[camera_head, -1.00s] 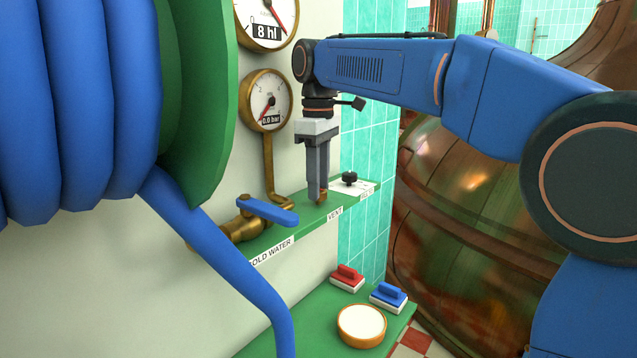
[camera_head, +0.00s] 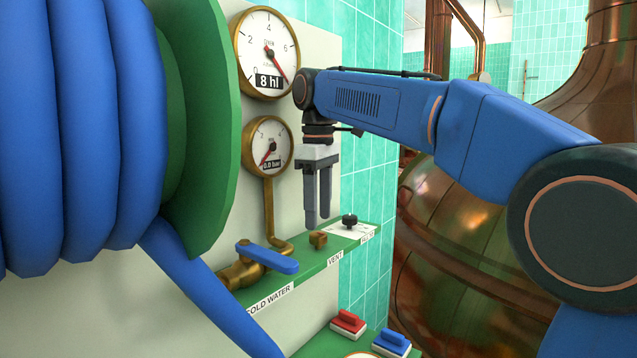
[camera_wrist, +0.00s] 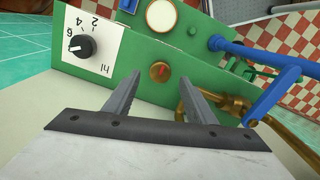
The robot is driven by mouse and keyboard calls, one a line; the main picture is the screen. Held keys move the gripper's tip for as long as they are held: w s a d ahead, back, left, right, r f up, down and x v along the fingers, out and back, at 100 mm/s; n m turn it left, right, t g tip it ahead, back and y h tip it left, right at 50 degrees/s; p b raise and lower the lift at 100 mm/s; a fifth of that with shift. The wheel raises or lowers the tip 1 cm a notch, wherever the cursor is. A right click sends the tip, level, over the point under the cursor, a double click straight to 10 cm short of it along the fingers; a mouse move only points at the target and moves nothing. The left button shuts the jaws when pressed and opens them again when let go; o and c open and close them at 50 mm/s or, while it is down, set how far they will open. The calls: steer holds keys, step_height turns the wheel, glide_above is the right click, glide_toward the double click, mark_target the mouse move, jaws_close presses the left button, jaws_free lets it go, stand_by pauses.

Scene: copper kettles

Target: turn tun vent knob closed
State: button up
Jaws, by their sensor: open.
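The vent knob (camera_head: 318,239) is a small brass knob on the green shelf, behind the VENT label (camera_head: 335,257). My gripper (camera_head: 317,221) points down just above it, both fingers apart and nothing between them. In the wrist view the round brass knob (camera_wrist: 159,72) lies between the two fingertips, and its red pointer mark runs roughly up the picture. I see no contact between fingers and knob. No open or closed marking for the vent is readable.
A black dial knob (camera_head: 349,221) on a white scale plate stands right of the vent knob. The blue-handled cold water valve (camera_head: 267,257) and gauge pipe (camera_head: 270,210) are to its left. Red (camera_head: 348,323) and blue (camera_head: 392,343) switches sit lower. A big hose reel (camera_head: 170,120) fills the left.

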mark_target(322, 233)
step_height(322, 233, up, 8)
steer(key=shift+r, duration=0.15)
stand_by(0.5)
steer(key=s+d+f+m+t, duration=0.1)
steer(key=s+d+f+m, duration=0.3)
steer(key=s+d+f, duration=0.45)
steer(key=s+d+f+m+t, duration=0.25)
steer(key=s+d+f, duration=0.2)
steer(key=d, duration=0.65)
steer(key=s+d+f+m, duration=0.3)
steer(key=s+f, duration=0.5)
steer(key=f, duration=0.3)
steer(key=s+d+f+m+t, duration=0.1)
steer(key=s+d+f+m, duration=0.2)
steer(key=f, duration=0.9)
steer(key=s+d, duration=0.3)
steer(key=s, duration=0.2)
steer(key=shift+s+d+f+m, duration=0.15)
steer(key=shift+m, duration=0.2)
